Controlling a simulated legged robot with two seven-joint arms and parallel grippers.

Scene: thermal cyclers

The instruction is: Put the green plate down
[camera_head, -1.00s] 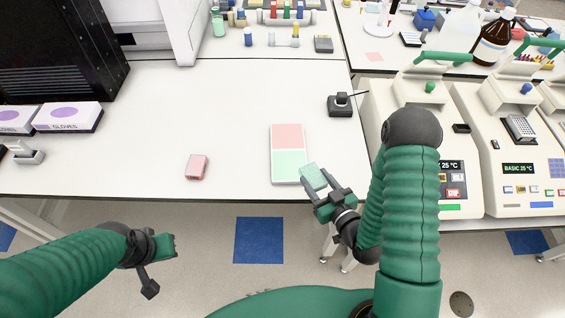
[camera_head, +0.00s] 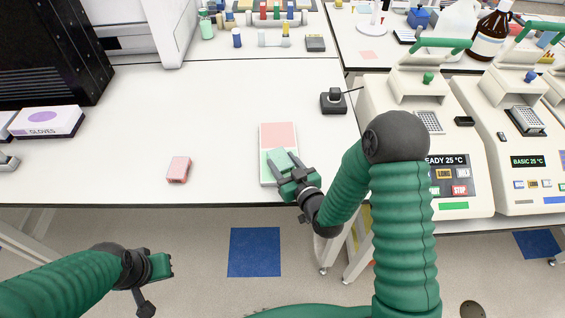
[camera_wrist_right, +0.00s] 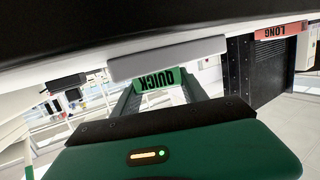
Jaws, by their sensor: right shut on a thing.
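The green plate (camera_head: 279,157) is held in my right gripper (camera_head: 284,168), over the green half of a two-coloured mat (camera_head: 278,135) whose far half is pink. Whether the plate touches the mat is hard to tell. In the right wrist view the plate's green face, marked QUICK (camera_wrist_right: 158,81), shows between the fingers. A red plate (camera_head: 179,169) lies on the bench to the left; a pink LONG label (camera_wrist_right: 281,32) shows in the wrist view. My left gripper (camera_head: 158,270) is low at the left, off the bench, empty; its opening is unclear.
Thermal cyclers (camera_head: 440,150) stand close on the right, beside my right arm. A small black device (camera_head: 334,102) sits behind the mat to the right. A gloves box (camera_head: 45,122) is at the left. The bench between the red plate and the mat is clear.

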